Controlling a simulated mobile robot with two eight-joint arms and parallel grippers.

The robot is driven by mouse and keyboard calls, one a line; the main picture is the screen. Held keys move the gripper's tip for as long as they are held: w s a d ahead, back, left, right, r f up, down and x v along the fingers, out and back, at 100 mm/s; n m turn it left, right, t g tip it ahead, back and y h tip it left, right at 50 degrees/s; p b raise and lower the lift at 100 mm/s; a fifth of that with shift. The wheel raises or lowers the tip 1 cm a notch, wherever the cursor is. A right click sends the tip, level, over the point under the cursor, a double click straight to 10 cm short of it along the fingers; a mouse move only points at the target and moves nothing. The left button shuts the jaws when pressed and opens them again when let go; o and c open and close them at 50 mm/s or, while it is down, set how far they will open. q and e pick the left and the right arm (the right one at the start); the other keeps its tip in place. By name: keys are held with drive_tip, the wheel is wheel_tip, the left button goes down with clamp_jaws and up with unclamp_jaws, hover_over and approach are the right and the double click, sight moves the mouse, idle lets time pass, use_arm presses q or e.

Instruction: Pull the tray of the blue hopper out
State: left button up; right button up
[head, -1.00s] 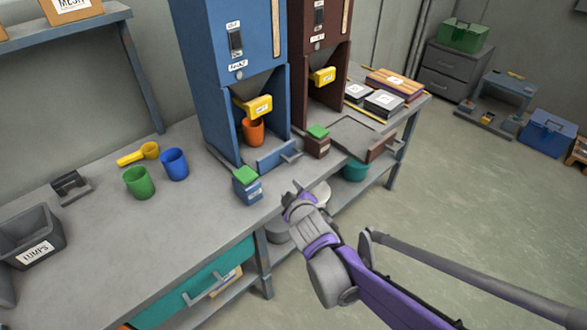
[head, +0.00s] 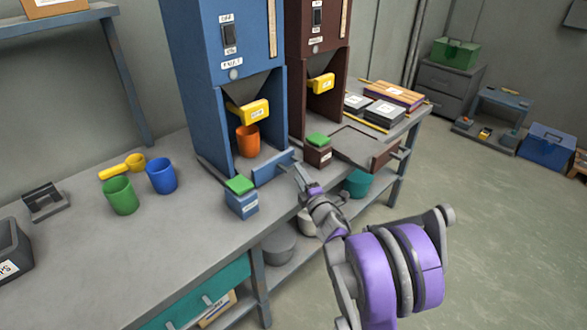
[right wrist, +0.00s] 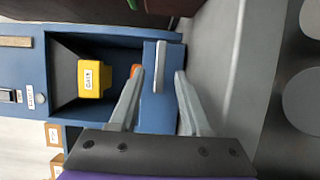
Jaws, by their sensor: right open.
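The blue hopper (head: 193,75) stands on the workbench, with a yellow spout (head: 252,111) above an orange cup (head: 247,140). Its tray front (head: 268,171) is the low blue panel at the base, seemingly pushed in; it also shows in the right wrist view (right wrist: 158,110). A grey bar handle (right wrist: 160,65) is on that front. My right gripper (head: 298,172) is open and close in front of the tray. In the right wrist view its fingers (right wrist: 159,76) lie either side of the handle, apart from it as far as I can see. My left gripper is not in view.
A blue box with green lid (head: 242,200) stands just left of the tray front. A brown hopper (head: 295,80) stands to the right, its tray (head: 385,152) pulled out. A similar brown box (head: 317,155) sits between. Green and blue cups (head: 121,196) stand left.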

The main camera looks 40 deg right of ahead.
drive_tip(key=x, duration=0.5)
clamp_jaws()
idle(1.4)
